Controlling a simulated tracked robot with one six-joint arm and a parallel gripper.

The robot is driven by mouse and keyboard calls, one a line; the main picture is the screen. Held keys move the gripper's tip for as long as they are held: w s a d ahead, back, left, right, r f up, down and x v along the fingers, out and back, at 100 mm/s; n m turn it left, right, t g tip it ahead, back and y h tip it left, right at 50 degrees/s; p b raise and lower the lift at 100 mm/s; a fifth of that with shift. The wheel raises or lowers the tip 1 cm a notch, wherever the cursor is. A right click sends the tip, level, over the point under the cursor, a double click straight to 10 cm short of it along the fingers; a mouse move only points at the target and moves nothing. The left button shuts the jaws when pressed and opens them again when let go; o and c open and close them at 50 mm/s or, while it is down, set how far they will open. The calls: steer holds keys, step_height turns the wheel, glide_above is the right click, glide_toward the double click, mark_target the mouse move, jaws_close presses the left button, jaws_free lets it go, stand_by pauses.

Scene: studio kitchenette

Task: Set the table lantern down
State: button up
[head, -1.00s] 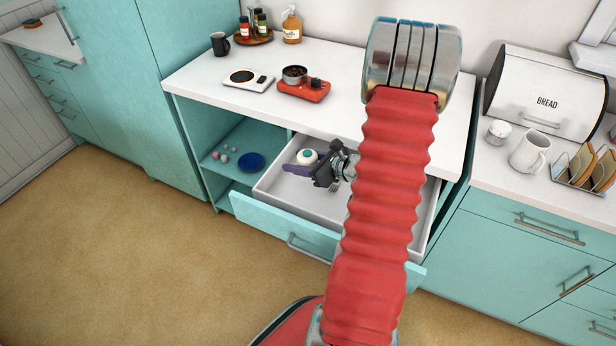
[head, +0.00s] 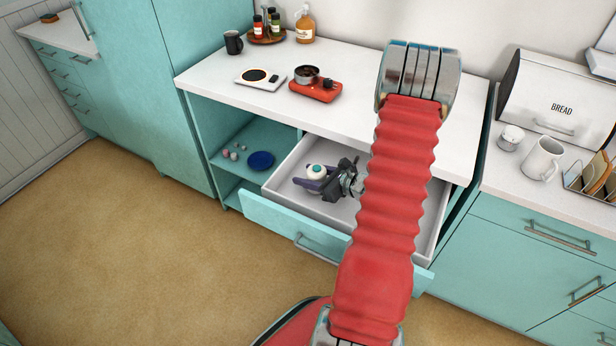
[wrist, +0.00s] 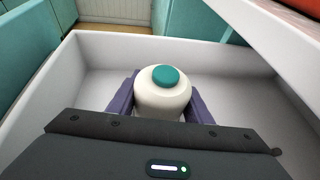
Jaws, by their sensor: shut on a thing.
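The table lantern (wrist: 163,94) is a rounded cream body with a teal top. In the wrist view it stands upright between the two purple fingers of my gripper (wrist: 158,105), which are shut on it. In the head view the lantern (head: 316,172) shows small, held by my gripper (head: 316,181) inside the open drawer (head: 290,207). The drawer's white floor and walls surround it in the wrist view (wrist: 88,42). The lantern's base is hidden, so I cannot tell whether it touches the drawer floor.
The worktop (head: 370,115) overhangs the drawer's back. It carries a red burner (head: 315,91) with a pot and a white scale (head: 260,78). The open shelf left of the drawer holds a blue plate (head: 261,160) and several small round things. The drawer floor around the lantern looks mostly clear.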

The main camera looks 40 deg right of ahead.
steer(key=shift+f, duration=0.25)
steer(key=o, duration=1.2)
steer(key=shift+o, duration=0.2)
steer(key=v, duration=1.2)
